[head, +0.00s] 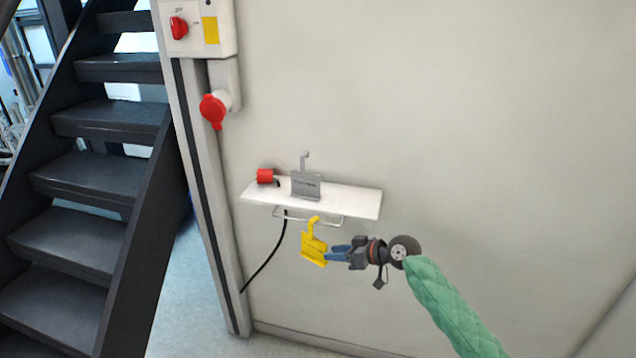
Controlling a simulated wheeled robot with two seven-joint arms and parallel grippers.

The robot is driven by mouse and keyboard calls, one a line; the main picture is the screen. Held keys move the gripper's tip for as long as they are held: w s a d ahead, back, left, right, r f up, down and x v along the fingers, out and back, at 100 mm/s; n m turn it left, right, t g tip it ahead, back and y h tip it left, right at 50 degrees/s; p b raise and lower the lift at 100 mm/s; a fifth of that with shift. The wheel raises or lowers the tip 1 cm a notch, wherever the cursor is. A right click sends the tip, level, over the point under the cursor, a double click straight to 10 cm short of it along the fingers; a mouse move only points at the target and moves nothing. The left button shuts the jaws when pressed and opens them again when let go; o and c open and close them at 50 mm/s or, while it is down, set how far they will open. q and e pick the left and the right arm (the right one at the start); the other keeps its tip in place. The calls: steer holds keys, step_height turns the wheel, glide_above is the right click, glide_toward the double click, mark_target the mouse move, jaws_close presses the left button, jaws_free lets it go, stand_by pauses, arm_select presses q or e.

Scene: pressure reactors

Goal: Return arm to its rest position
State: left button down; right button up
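My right gripper (330,252) has blue fingers and is at the end of my green-sleeved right arm (448,303), which comes in from the lower right. Its fingertips are at the right edge of a yellow hooked plate (314,248). I cannot tell whether they grip the plate, touch it or are just apart from it. The plate is below the front of a white wall shelf (350,199), with its hook up by the thin metal rail (330,220). I cannot tell whether the hook is over the rail. My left gripper is not in view.
A grey hooked plate (306,186) and a red cylindrical object (265,176) are on the shelf. A black cable (264,265) hangs below it. A wall box with a red switch (179,27) and a red-capped socket (214,108) are upper left. Dark stairs (95,175) fill the left. The right wall is bare.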

steer(key=w+d+f+m+t+h, duration=0.2)
steer(key=w+d+f+m+h, duration=0.15)
steer(key=d+h, duration=0.2)
steer(key=s+d+f+m+h, duration=0.1)
steer(key=s+d+f+h, duration=0.1)
steer(key=s+f, duration=0.35)
steer(key=s+d+f+m+g+h, duration=0.1)
steer(key=s+d+f+h, duration=0.15)
steer(key=f, duration=0.65)
steer(key=s+d+f+m+h, duration=0.1)
steer(key=s+d+f, duration=0.2)
steer(key=f, duration=0.4)
steer(key=s+a+f+g, duration=0.1)
steer(key=s+f+g, duration=0.1)
steer(key=s+f, duration=0.5)
steer(key=s+a+f+m+g, duration=0.1)
steer(key=s+f, duration=0.7)
steer(key=s, duration=1.1)
steer(key=s+a+f+g, duration=0.2)
steer(key=s+f, duration=0.6)
steer(key=s, duration=0.6)
steer(key=shift+a+g, duration=0.35)
steer(key=shift+g, duration=0.25)
steer(key=shift+f, duration=0.1)
